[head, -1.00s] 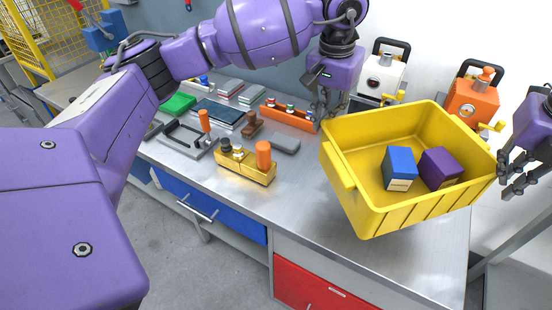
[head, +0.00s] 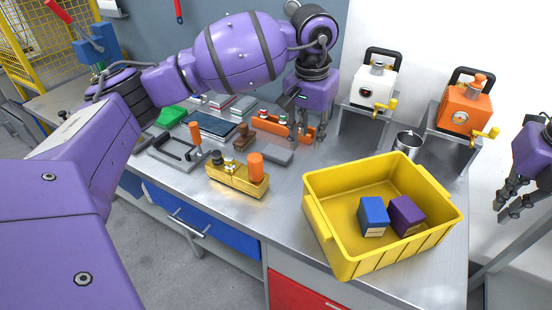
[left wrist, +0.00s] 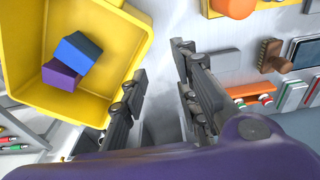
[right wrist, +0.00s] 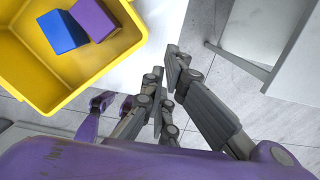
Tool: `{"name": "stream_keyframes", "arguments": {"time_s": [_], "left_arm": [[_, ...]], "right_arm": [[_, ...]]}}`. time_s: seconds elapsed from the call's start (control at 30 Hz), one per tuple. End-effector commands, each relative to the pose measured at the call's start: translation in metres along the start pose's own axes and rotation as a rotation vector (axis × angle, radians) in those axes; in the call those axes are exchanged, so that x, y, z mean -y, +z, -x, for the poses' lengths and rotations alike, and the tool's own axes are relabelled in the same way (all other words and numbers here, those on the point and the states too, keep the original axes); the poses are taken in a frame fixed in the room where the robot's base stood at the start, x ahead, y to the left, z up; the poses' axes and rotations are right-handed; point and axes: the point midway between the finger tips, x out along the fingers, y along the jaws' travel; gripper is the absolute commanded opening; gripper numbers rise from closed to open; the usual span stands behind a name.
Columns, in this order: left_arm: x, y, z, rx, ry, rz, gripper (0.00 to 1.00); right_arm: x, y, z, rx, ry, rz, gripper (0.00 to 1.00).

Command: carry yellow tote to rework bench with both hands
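The yellow tote (head: 400,255) sits on the metal workbench (head: 290,235) at its front right corner, with a blue box (head: 373,216) and a purple box (head: 407,215) inside. It also shows in the left wrist view (left wrist: 110,30) and right wrist view (right wrist: 45,85). My left gripper (head: 308,140) is open and empty, behind and left of the tote, apart from its rim. Its fingers stand apart in the left wrist view (left wrist: 160,62). My right gripper (head: 508,212) is open and empty, right of the tote and apart from it; its fingertips (right wrist: 165,65) have a narrow gap.
A white unit (head: 372,92) and an orange unit (head: 466,108) stand at the back, with a metal cup (head: 407,144) between them. A yellow fixture with an orange knob (head: 238,180) and an orange rack (head: 275,125) lie left of the tote.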

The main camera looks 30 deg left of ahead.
Motion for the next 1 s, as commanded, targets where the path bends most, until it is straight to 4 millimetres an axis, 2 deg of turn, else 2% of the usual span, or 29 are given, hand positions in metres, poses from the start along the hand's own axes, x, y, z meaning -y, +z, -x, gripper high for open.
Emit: {"name": "stream_keyframes", "arguments": {"time_s": [0.03, 0.2, 0.27, 0.63, 0.77, 1.0], "left_arm": [[0.001, 0.0, -0.001, 0.002, -0.001, 0.001, 0.28], [0.001, 0.0, -0.001, 0.001, -0.003, 0.002, 0.28], [0.001, 0.0, -0.001, 0.001, -0.003, 0.002, 0.28], [0.001, -0.001, 0.005, -0.002, -0.004, 0.002, 0.28], [0.001, -0.002, 0.025, -0.005, -0.003, 0.002, 0.28], [0.001, -0.002, 0.077, -0.005, -0.004, 0.002, 0.28]], "right_arm": [[0.001, 0.0, -0.001, -0.001, -0.001, -0.001, 0.0], [0.001, 0.0, -0.001, -0.001, -0.003, -0.003, 0.22], [0.002, 0.0, -0.001, -0.001, -0.003, -0.003, 0.28], [0.002, 0.0, -0.001, -0.001, -0.005, -0.004, 0.28], [0.002, 0.0, -0.001, -0.001, -0.005, -0.004, 0.28], [0.002, 0.0, -0.001, -0.001, -0.005, -0.004, 0.28]]}}
